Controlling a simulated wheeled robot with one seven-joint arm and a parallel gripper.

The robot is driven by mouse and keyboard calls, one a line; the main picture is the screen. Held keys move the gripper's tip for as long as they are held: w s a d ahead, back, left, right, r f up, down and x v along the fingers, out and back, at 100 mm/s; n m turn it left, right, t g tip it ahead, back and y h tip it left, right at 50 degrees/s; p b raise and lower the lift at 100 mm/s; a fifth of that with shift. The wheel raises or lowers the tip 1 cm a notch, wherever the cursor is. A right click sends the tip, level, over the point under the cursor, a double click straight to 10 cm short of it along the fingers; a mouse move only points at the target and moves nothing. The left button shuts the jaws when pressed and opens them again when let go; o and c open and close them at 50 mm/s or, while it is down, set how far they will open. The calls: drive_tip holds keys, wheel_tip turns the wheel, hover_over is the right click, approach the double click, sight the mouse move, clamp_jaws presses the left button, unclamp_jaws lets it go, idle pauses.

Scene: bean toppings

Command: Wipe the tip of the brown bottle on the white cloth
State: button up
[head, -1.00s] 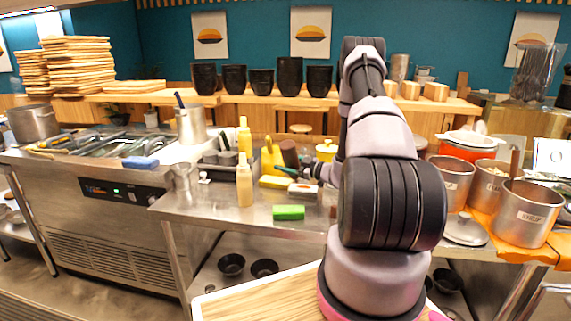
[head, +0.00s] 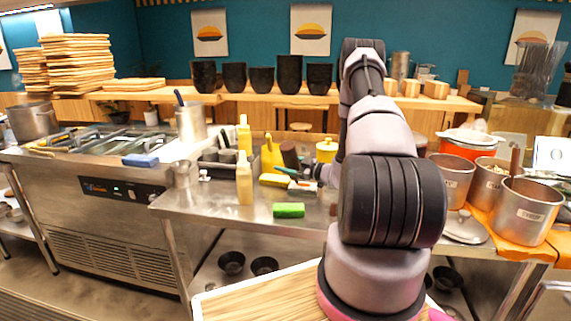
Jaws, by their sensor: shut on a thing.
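The brown bottle (head: 290,154) shows as a dark brown cylinder, slightly tilted, above the middle of the steel table (head: 225,208). My gripper (head: 306,164) is small and partly hidden behind my arm; it is at the bottle's right side and shut on it. The bottle's tip is too small to make out. A small whitish patch, seemingly the white cloth (head: 303,187), lies on the table just below and right of the bottle. I cannot tell whether the tip touches it.
A green sponge (head: 289,210) lies in front of the cloth. Yellow bottles (head: 245,178) stand to the left, and a yellow jar (head: 327,151) stands behind. Steel pots (head: 527,212) are at the right. The table's front left is clear.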

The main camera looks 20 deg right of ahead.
sight(299, 166)
drive_tip(key=shift+f, duration=0.35)
idle(0.8)
drive_tip(key=shift+s+d, duration=0.2)
drive_tip(key=shift+d, duration=0.1)
drive_tip(key=shift+c, duration=0.3)
drive_tip(key=shift+s+d, duration=0.65)
drive_tip(key=shift+d, duration=0.3)
drive_tip(key=shift+s+d, duration=0.65)
drive_tip(key=shift+d, duration=0.25)
drive_tip(key=shift+r, duration=3)
